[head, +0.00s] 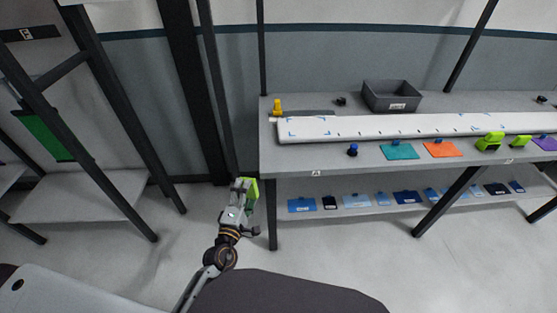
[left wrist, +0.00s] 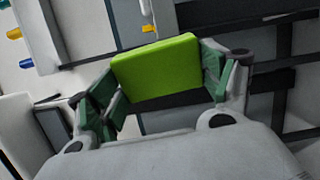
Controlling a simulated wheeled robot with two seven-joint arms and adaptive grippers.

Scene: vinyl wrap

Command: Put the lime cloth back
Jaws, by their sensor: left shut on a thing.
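The lime cloth (left wrist: 158,68) shows as a flat bright green block between the fingers of my left gripper (left wrist: 160,88) in the left wrist view. In the head view my left gripper (head: 247,190) is in front of the table's left end, off the tabletop, and the edge of the lime cloth (head: 252,192) shows at its right side. My left gripper is shut on it. My right gripper is not in view.
The grey table (head: 290,155) holds a long white panel (head: 350,127), a dark bin (head: 392,96), a teal cloth (head: 400,151), an orange cloth (head: 442,149), a purple cloth (head: 546,144) and a lime tool (head: 489,142). Blue items lie on the lower shelf (head: 380,187).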

